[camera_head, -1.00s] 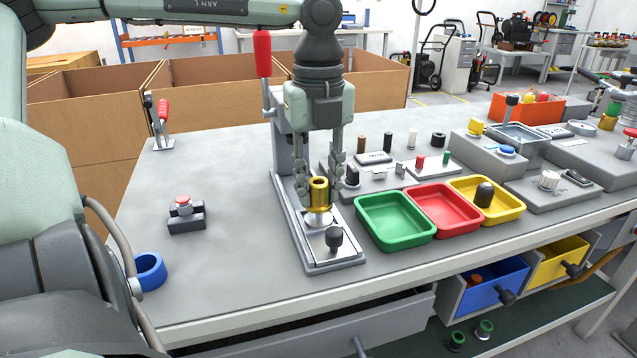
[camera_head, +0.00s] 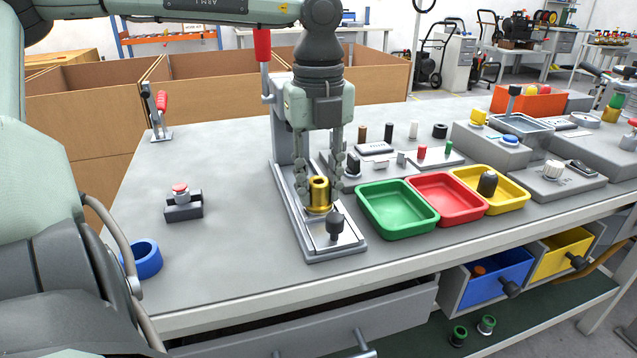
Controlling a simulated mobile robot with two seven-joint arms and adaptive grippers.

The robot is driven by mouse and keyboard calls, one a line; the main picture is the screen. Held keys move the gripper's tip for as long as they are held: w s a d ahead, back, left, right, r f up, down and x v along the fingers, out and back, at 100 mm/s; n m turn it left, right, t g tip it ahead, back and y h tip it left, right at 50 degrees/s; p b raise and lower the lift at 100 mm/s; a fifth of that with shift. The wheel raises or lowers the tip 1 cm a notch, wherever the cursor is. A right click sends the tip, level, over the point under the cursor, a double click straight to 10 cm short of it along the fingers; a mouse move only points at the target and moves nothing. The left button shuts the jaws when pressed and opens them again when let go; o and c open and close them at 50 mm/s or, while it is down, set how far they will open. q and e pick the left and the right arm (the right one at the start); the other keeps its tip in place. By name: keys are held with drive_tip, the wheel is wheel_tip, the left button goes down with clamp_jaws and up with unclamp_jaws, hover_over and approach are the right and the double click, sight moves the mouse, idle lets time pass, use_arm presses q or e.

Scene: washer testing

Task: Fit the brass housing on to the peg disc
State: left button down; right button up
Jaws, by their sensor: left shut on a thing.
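The brass housing (camera_head: 319,193) is a short gold cylinder with an open top and a wider flange at its foot. It stands upright low over the grey press base (camera_head: 335,246). My left gripper (camera_head: 319,188) points straight down with its fingers on both sides of the housing, shut on it. The peg disc is hidden under the housing, so I cannot tell how far the housing sits on it. My right gripper is not in view.
A dark knob (camera_head: 335,224) stands just in front of the housing. Green (camera_head: 398,230), red and yellow trays lie to the right. A press column with a red handle (camera_head: 262,45) rises behind. The bench to the left is mostly clear, with a blue ring (camera_head: 147,262).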

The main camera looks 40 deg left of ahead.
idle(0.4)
use_arm(q)
drive_tip(key=c, duration=1.1)
unclamp_jaws()
wheel_tip(320, 180, up, 12)
